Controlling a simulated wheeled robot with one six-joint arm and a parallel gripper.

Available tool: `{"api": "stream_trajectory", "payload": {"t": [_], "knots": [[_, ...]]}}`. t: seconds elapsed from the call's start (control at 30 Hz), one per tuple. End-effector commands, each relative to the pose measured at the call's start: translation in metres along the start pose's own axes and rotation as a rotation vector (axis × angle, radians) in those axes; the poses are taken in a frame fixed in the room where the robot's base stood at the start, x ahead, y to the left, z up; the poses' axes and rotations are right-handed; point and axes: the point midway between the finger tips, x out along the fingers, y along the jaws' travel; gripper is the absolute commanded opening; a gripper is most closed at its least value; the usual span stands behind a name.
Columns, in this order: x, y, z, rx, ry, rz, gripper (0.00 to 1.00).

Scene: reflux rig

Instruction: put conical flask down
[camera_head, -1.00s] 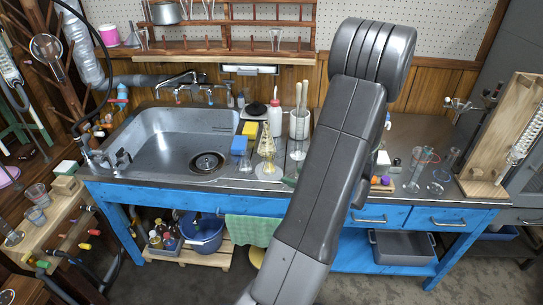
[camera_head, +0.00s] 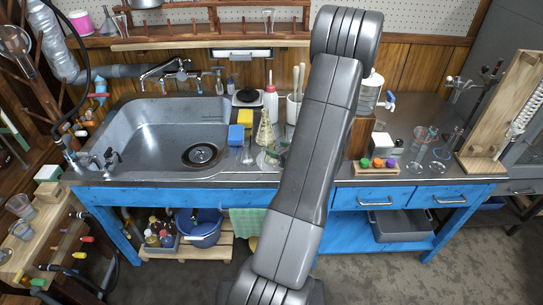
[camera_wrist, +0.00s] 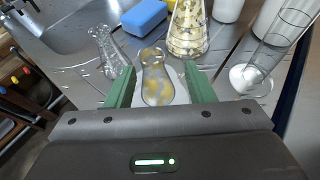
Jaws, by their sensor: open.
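A small clear conical flask (camera_wrist: 155,80) with yellowish patches showing in its glass stands between my fingers in the wrist view, over a pale round patch on the counter. My gripper (camera_wrist: 160,92) is open, with one green finger on either side of the flask; I cannot tell whether either finger touches it. In the head view my arm covers most of the gripper, and a bit of glass (camera_head: 271,157) shows left of it. A larger conical flask with a yellow pattern (camera_wrist: 187,30) stands just behind, also visible in the head view (camera_head: 265,131).
Another clear flask (camera_wrist: 108,52) stands close on the left, and a blue sponge (camera_wrist: 144,17) behind it. A tall glass cylinder (camera_wrist: 275,45) stands to the right. The sink (camera_head: 160,135) lies left. A rack with coloured balls (camera_head: 377,166) is right of my arm.

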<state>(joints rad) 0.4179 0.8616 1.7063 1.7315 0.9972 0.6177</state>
Motion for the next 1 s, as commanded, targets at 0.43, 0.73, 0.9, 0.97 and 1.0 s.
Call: {"api": "stream_trajectory", "payload": {"t": [0.43, 0.73, 0.9, 0.97, 1.0], "knots": [[0.050, 0.007, 0.005, 0.000, 0.000, 0.001, 0.49], [0.050, 0.007, 0.005, 0.001, 0.000, 0.000, 0.27], [0.049, 0.007, 0.005, 0.001, 0.000, 0.000, 0.01], [0.049, 0.007, 0.005, 0.001, 0.000, 0.000, 0.01], [0.049, 0.007, 0.005, 0.001, 0.000, 0.000, 0.00]]}}
